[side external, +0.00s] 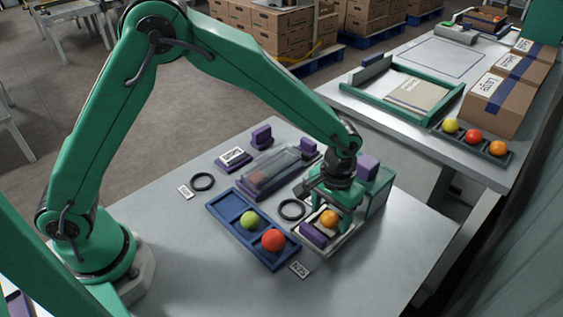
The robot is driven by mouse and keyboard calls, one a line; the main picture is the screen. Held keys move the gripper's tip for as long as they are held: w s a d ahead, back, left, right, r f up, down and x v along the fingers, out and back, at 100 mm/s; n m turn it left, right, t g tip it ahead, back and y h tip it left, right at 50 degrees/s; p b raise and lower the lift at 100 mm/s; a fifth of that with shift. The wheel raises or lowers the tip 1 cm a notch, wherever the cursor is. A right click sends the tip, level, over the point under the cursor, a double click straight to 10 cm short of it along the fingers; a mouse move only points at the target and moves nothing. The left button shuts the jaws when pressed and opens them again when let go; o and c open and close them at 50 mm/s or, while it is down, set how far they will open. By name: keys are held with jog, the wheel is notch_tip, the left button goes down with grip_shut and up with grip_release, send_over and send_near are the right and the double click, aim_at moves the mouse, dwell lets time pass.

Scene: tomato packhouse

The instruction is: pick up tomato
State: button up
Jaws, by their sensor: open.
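My gripper (330,207) points down at the right part of the near table, with its fingers apart. An orange tomato (328,219) sits between or just behind the fingers, in a small pale tray (322,249) with a purple block (313,235) at its front left. I cannot tell whether the fingers touch the tomato. To the left, a blue divided tray (228,213) holds a yellow-green tomato (250,221) and a red tomato (273,240).
A clear-covered purple fixture (270,172) stands behind the blue tray. Black rings (203,182) and small label cards lie on the table (200,285). A clear green-edged box (379,190) stands right of my gripper. The table's front is clear. Another table behind holds cartons (493,103) and a tomato tray (470,140).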

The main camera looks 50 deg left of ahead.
aim_at(331, 215)
jog(key=c, duration=0.8)
jog(key=shift+r, duration=0.15)
jog(key=shift+r, duration=0.5)
notch_tip(331, 215, up, 3)
jog(key=shift+s+d+r, duration=0.1)
jog(key=shift+s+d, duration=0.05)
jog(key=s+d+r, duration=0.5)
jog(key=s+r, duration=0.1)
jog(key=s, duration=0.3)
jog(key=shift+s+d+r, duration=0.25)
jog(key=shift+s+d, duration=0.05)
jog(key=shift+s, duration=0.1)
